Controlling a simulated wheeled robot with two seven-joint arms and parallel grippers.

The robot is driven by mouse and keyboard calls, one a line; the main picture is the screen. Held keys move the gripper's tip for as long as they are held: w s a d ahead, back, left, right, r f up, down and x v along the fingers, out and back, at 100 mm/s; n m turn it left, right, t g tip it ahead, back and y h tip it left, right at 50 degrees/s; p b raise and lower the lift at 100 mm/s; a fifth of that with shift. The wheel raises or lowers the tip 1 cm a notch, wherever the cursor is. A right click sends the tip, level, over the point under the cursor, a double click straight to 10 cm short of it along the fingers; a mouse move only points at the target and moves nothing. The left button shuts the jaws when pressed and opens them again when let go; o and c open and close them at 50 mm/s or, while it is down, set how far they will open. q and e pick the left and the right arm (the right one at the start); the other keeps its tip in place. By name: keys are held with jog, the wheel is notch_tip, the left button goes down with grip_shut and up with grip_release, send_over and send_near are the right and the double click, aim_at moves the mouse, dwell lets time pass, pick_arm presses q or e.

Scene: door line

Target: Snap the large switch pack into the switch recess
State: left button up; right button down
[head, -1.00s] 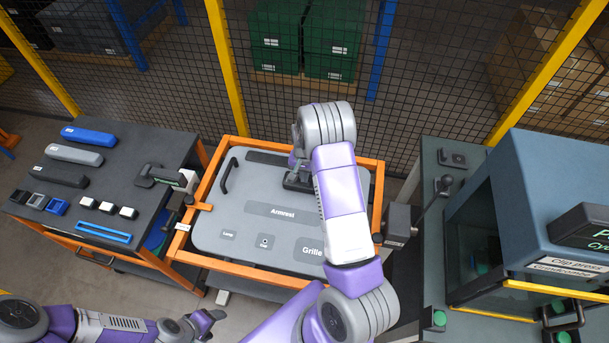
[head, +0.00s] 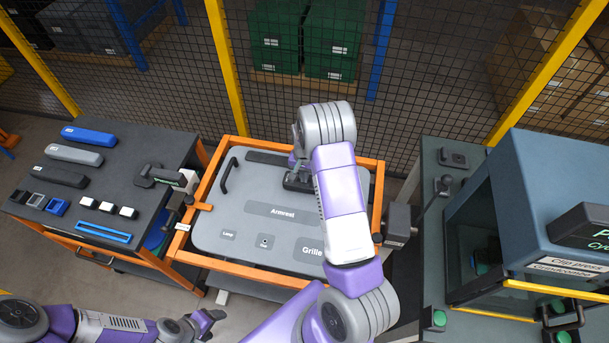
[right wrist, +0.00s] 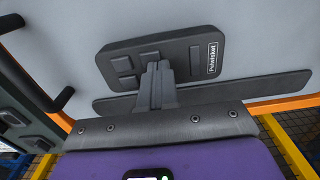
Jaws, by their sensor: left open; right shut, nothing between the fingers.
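The large switch pack (right wrist: 190,52) is a dark grey rounded block with several raised buttons and a white label. It lies on the light grey door panel (head: 215,205), and its dark edge shows beside my right arm in the head view (head: 298,184). The switch recess is hidden under the pack, and I cannot tell whether the pack sits fully in it. My right gripper (right wrist: 158,66) is shut and empty, its fingertips at the pack's button face, apparently touching it. My left gripper (head: 211,317) is open and empty, low in the head view, away from the door.
An orange frame (head: 240,264) surrounds the door panel. The left table (head: 125,180) holds long trim pieces, small switch blocks and a blue frame. A clip press (head: 540,200) stands at the right. A mesh fence is behind.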

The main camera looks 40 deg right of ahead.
jog(key=shift+s+a+f+b, duration=0.1)
jog(key=shift+f+b, duration=0.2)
jog(key=shift+f, duration=0.05)
dwell(0.5)
jog(key=shift+f, duration=0.15)
jog(key=shift+r+p, duration=1.6)
jog(key=shift+r, duration=2)
notch_tip(320, 180, up, 8)
jog(key=shift+f+b, duration=0.25)
jog(key=shift+b, duration=0.2)
